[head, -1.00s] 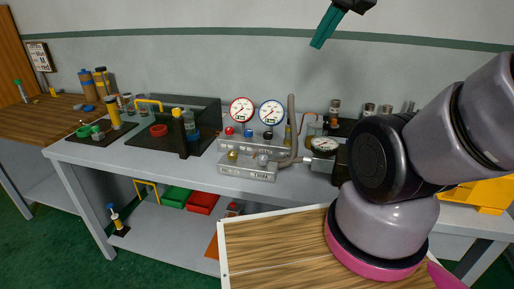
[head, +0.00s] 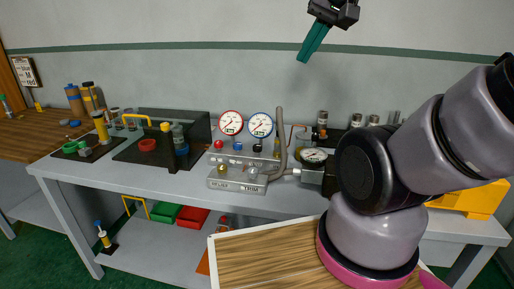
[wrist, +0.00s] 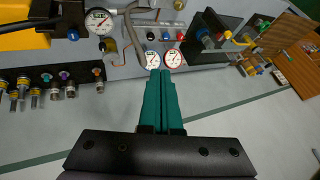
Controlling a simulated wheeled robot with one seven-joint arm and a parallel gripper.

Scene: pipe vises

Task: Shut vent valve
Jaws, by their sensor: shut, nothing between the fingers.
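A pale valve manifold (head: 240,158) stands on the bench below a red-rimmed gauge (head: 230,123) and a blue-rimmed gauge (head: 261,125). Its upper block carries a red knob (head: 218,144), a blue knob (head: 238,146) and a black knob (head: 257,148). The labelled lower block (head: 236,182) carries a brass knob (head: 222,170) and a grey one (head: 252,172). I cannot tell which is the vent valve. My gripper (head: 303,59), with teal fingers, is shut and empty, high above the bench. In the wrist view its fingers (wrist: 160,72) overlap the view below the gauges (wrist: 173,58).
A bent grey pipe (head: 281,130) rises beside the manifold, with a dial gauge (head: 313,156) to its right. A black tray (head: 145,155) lies left. A yellow object (head: 475,199) sits right. Air around my gripper is clear.

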